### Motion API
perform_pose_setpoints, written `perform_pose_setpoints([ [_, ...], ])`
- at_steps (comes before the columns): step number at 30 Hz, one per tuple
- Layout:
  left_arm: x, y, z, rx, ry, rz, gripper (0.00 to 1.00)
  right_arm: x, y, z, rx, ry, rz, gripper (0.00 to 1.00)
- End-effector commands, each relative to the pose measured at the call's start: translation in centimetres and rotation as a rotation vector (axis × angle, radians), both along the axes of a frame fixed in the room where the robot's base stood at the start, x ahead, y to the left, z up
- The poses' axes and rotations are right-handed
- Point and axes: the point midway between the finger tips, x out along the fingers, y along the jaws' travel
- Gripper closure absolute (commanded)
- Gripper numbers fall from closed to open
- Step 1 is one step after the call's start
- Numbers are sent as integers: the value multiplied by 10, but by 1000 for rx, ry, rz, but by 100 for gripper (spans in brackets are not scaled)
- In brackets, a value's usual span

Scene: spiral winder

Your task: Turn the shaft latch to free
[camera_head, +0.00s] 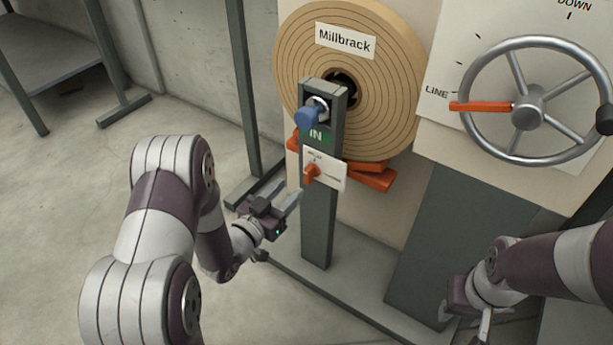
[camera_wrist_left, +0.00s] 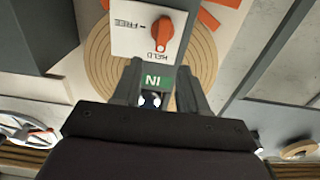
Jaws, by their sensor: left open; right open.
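The shaft latch is an orange knob (camera_head: 312,172) on a white plate (camera_head: 331,178) on the grey post, below the green IN sign. In the left wrist view the plate appears upside down, with HELD and FREE lettering, and the knob (camera_wrist_left: 163,32) points toward HELD. My left gripper (camera_head: 287,196) is open and empty, just left of and below the plate, apart from the knob. Its fingers (camera_wrist_left: 160,72) show in the left wrist view with the knob beyond the tips. My right gripper (camera_head: 473,308) is low at the right, open, its fingertips partly hard to see.
A large tan roll marked Millbrack (camera_head: 395,75) sits behind the post (camera_head: 319,230). A blue-tipped shaft end (camera_head: 308,117) sticks out above the IN sign. A handwheel (camera_head: 528,112) with an orange pointer at LINE is at the right.

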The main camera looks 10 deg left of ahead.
Motion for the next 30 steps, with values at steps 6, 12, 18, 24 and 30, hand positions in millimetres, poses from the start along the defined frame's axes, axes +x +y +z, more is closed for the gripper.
perform_pose_setpoints([
  [6, 50, -19, -5, 0, -3, -2, 57, 0, 0, -27, 0, 0, 0, 57],
  [12, 72, -26, -2, -1, 1, 0, 57, 0, 0, -34, 0, 0, 0, 57],
  [18, 74, -27, 0, 0, 2, 2, 57, 0, 0, -33, 0, 0, 0, 57],
  [24, 74, -27, -1, 0, 2, 2, 96, 0, 0, -33, 0, 0, 0, 57],
  [30, 74, -27, -1, 1, 2, 2, 100, 0, 0, -33, 0, 0, 0, 57],
])
